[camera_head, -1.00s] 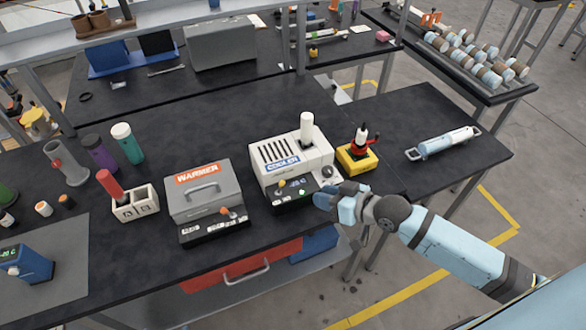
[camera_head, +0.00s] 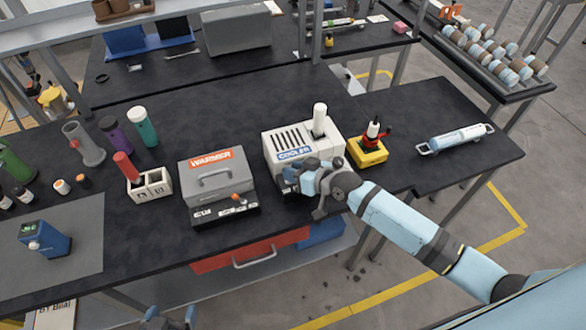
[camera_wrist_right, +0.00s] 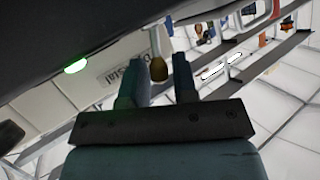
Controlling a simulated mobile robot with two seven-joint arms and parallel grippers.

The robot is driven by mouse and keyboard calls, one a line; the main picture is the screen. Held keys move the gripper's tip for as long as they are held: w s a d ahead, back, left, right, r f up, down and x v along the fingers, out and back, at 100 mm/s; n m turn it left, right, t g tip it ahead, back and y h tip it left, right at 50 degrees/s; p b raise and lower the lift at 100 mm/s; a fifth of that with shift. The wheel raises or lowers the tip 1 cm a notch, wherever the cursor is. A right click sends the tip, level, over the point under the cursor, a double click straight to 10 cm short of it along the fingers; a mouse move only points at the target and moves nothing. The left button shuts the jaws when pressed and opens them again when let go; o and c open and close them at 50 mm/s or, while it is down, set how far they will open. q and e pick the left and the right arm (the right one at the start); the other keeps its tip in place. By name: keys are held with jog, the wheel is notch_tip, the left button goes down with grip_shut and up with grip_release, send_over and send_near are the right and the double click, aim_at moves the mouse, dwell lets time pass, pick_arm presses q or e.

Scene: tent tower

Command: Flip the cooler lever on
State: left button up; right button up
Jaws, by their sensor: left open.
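The white cooler (camera_head: 268,143) stands on the black bench, with a blue COOLER label on its front. Its front control panel is mostly hidden behind my right gripper (camera_head: 290,178) in the head view. In the right wrist view, the cooler lever's yellow-brown knob (camera_wrist_right: 158,69) on a pale stem lies between the two fingertips of my right gripper (camera_wrist_right: 157,88). The fingers are apart, with gaps visible beside the knob. A green light (camera_wrist_right: 75,66) glows to the left. My left gripper (camera_head: 172,318) is open and partly in view at the bottom edge, away from the cooler.
The grey warmer (camera_head: 216,172) stands left of the cooler, with its own orange-knobbed lever. A yellow stand (camera_head: 369,153) with a red-and-black tool is close on the right. A white-and-blue cylinder (camera_head: 455,140) lies further right. A red drawer (camera_head: 245,252) is below the bench edge.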

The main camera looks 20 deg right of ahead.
jog(key=shift+w+a+f, duration=0.1)
jog(key=shift+w, duration=0.1)
grip_shut()
jog(key=shift+f+b, duration=0.15)
jog(key=shift+b, duration=0.2)
jog(key=y+b, duration=0.1)
jog(key=b, duration=0.2)
jog(key=shift+d+f+m, duration=0.25)
jog(key=shift+d+m, duration=0.05)
jog(key=shift+m, duration=0.1)
jog(key=shift+d+r+b, duration=0.1)
jog(key=shift+r+b, duration=0.05)
jog(key=shift+b, duration=0.5)
jog(key=shift+r+y, duration=0.1)
jog(key=shift+y, duration=0.2)
grip_release()
